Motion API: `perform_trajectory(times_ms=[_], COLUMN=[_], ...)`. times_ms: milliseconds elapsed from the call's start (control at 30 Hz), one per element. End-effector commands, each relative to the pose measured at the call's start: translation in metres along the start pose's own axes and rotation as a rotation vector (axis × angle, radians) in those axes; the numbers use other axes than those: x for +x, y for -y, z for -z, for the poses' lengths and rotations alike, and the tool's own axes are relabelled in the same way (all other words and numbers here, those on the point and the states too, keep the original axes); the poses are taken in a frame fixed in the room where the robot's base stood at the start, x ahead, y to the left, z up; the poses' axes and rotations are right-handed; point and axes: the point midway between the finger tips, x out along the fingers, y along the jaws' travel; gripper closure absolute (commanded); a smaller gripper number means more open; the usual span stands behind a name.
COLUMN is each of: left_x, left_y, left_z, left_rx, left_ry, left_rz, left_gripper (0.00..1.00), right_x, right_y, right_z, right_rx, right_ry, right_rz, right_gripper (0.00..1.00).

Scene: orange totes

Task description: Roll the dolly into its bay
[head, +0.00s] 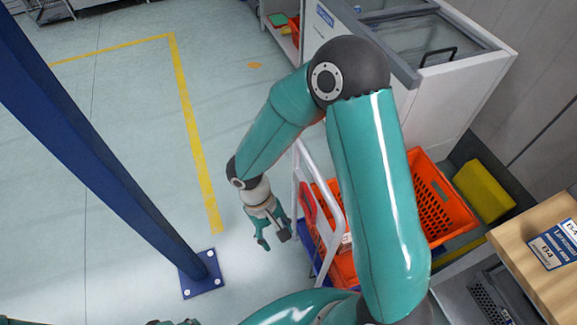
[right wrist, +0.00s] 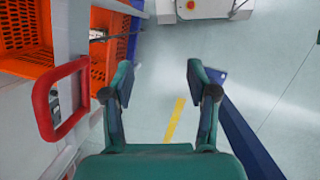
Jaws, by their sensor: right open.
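The dolly has a white upright frame (head: 297,190) with a red grip (head: 307,207) and a blue deck. Orange totes (head: 437,195) stand behind the frame, partly hidden by my right arm. My right gripper (head: 271,232) is open and empty, just left of the frame and apart from it. In the right wrist view the space between its fingers (right wrist: 160,82) shows only floor, and the red grip (right wrist: 46,100) is to their left. A yellow floor line (head: 190,125) turns a corner; I cannot tell whether it marks the bay. Only dark slivers at the bottom edge may be my left gripper.
A blue post (head: 95,130) with a bolted foot plate (head: 200,275) stands left of my right gripper. A white chest with a glass lid (head: 420,100) is behind the dolly. A wooden top (head: 540,260) and a yellow block (head: 484,190) are right.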

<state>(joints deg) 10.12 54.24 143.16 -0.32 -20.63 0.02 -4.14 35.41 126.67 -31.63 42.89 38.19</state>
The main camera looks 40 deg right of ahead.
Motion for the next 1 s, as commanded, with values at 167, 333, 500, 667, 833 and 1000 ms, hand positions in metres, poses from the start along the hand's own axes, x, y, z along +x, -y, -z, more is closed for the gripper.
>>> perform_trajectory(times_ms=[167, 333, 500, 667, 833, 1000], left_x=[-0.001, -0.001, 0.002, 0.010, 0.021, 0.031], left_y=[0.000, 0.000, 0.001, 0.004, 0.008, 0.011], left_z=[0.000, 0.000, 0.000, 0.000, 0.000, 0.000], left_rx=[0.000, 0.000, 0.000, 0.000, 0.000, 0.000], left_ry=[0.000, 0.000, 0.000, 0.000, 0.000, 0.000], left_rz=[0.000, 0.000, 0.000, 0.000, 0.000, 0.000], left_gripper=[0.60, 0.60, 0.60, 0.60, 0.60, 0.60], right_x=[-0.087, -0.142, -0.155, -0.143, -0.124, -0.107], right_y=[-0.059, -0.091, -0.103, -0.110, -0.122, -0.134], right_z=[0.008, 0.004, 0.002, 0.003, 0.005, 0.006], right_rx=[0.154, 0.296, 0.347, 0.349, 0.348, 0.348], right_ry=[-0.084, -0.165, -0.191, -0.189, -0.187, -0.186], right_rz=[-0.337, -0.521, -0.576, -0.577, -0.575, -0.575], right_gripper=[0.42, 0.42, 0.42, 0.42, 0.42, 0.42])
